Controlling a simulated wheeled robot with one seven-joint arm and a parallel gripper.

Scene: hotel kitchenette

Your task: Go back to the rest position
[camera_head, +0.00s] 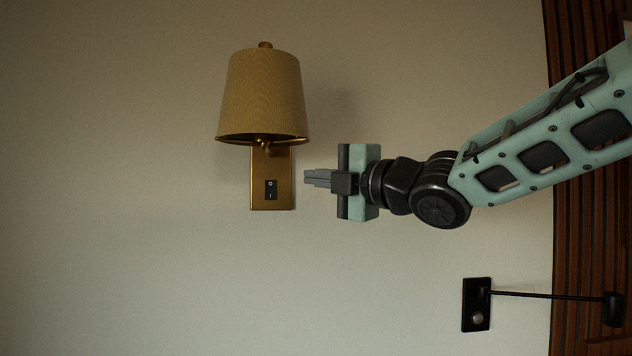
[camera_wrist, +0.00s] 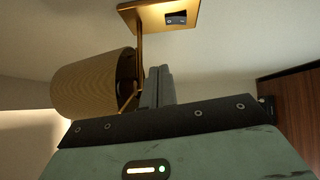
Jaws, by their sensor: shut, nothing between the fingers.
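My gripper (camera_head: 308,178) is shut and empty, pointing left, with its fingertips just right of the wall lamp's brass plate (camera_head: 285,180). The lamp has a tan fabric shade (camera_head: 262,95) above and a black rocker switch (camera_head: 271,190) low on the plate. In the wrist view my fingers (camera_wrist: 158,75) stand together beside the shade (camera_wrist: 95,85). The switch (camera_wrist: 176,18) shows beyond the fingertips on the brass plate.
A black reading lamp (camera_head: 477,305) with a thin arm is mounted on the wall at lower right. Dark wood slats (camera_head: 580,250) cover the right side. The pale wall (camera_head: 110,180) left of the lamp is bare.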

